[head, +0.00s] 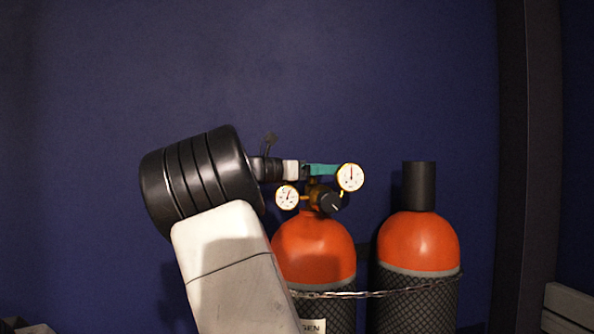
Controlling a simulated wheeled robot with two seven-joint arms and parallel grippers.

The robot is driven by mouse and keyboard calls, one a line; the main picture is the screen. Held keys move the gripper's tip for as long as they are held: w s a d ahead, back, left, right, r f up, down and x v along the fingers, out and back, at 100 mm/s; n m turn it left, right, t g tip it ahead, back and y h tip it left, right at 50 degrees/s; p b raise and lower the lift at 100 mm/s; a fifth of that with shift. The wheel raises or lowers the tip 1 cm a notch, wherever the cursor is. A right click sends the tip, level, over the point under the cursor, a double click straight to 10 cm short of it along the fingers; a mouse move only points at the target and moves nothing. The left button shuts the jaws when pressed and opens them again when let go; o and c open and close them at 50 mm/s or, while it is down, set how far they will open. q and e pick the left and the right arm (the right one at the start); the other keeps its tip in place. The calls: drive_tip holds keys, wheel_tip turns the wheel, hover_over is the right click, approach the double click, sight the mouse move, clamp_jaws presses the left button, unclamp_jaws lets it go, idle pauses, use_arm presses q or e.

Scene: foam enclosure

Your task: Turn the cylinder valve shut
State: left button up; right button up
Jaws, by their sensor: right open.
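An orange-topped cylinder (312,245) with a dark mesh sleeve stands upright. At its top are a teal valve handle (323,169), a brass fitting, a black knob (332,203) and two round gauges (351,177). My right gripper (303,170) points right at the left end of the teal handle. Its jaws are open. I cannot tell whether they touch the handle or surround it. My right wrist and forearm hide the cylinder's lower left side. My left gripper is not in view.
A second orange-topped cylinder (418,240) with a black cap (419,186) stands to the right. A chain (372,294) runs across both cylinders. A dark blue wall (350,80) is behind them, and a dark upright post (526,160) stands at the right.

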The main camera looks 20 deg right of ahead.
drive_tip(key=shift+c, duration=0.4)
drive_tip(key=c, duration=1.3)
drive_tip(key=shift+g, duration=0.3)
drive_tip(key=shift+s+a+m+g+y, duration=0.1)
drive_tip(key=shift+s+m+g+y, duration=0.4)
drive_tip(key=shift+m+g, duration=1.15)
drive_tip(key=shift+s+a+m+g+y, duration=0.15)
drive_tip(key=shift+m+g+y, duration=0.85)
drive_tip(key=shift+g, duration=1.15)
drive_tip(key=shift+s+a+m+g+y, duration=0.1)
drive_tip(key=shift+s+m+g+y, duration=0.35)
drive_tip(key=shift+m+g, duration=1.25)
drive_tip(key=shift+a+m+g+y, duration=0.1)
drive_tip(key=shift+m+g+y, duration=0.15)
drive_tip(key=shift+g+y, duration=0.45)
drive_tip(key=o, duration=1.4)
